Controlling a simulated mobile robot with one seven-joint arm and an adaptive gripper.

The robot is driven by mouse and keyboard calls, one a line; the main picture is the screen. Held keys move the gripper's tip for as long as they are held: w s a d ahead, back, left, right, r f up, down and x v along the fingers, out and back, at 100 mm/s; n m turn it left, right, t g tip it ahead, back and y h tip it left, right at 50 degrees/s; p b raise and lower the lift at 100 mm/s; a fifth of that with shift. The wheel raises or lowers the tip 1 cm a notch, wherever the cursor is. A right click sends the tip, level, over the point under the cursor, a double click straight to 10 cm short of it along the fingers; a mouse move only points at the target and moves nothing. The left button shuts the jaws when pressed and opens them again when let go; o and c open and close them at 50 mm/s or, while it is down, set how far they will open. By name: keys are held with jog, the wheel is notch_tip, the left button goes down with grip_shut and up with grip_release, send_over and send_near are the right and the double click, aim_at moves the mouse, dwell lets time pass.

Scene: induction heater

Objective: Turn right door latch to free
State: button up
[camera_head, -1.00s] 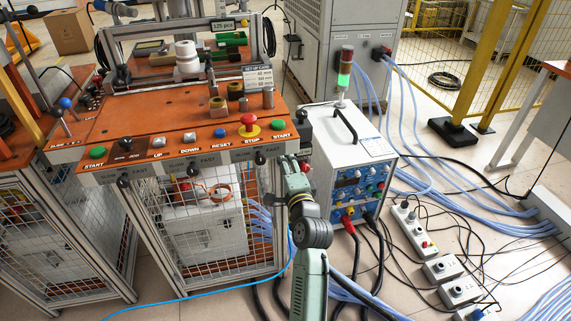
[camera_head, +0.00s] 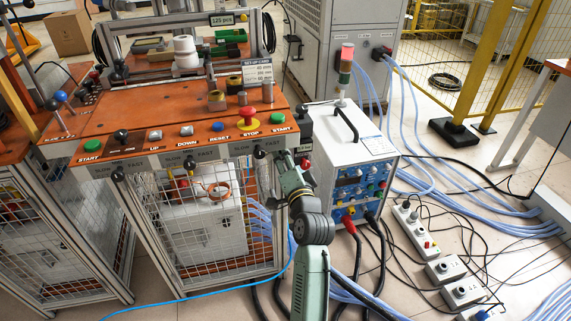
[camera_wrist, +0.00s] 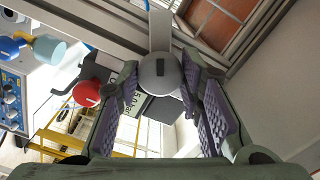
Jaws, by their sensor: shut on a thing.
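The right door latch (camera_wrist: 160,76) shows in the wrist view as a round grey knob with a dark slot and a flat silver bar rising from it. My gripper (camera_wrist: 160,88) is shut on the knob, with a ridged purple pad on each side of it. In the head view my gripper (camera_head: 287,160) is at the right front corner of the orange-topped bench (camera_head: 128,130), just below the console edge. There the gripper hides the latch, so its turn cannot be read. The mesh door (camera_head: 225,248) is on the bench front, left of my arm.
A white power unit (camera_head: 345,150) with coloured knobs stands close to the right of my arm. Cables and socket blocks (camera_head: 440,270) lie on the floor further right. A red stop button (camera_head: 248,118) is on the bench. The wrist view shows a red knob (camera_wrist: 87,94) beside the latch.

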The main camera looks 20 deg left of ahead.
jog(key=n+b, duration=0.7)
jog(key=n, duration=0.5)
jog(key=shift+n, duration=0.3)
dwell(0.4)
jog(key=o, duration=1.2)
jog(key=shift+c, duration=0.2)
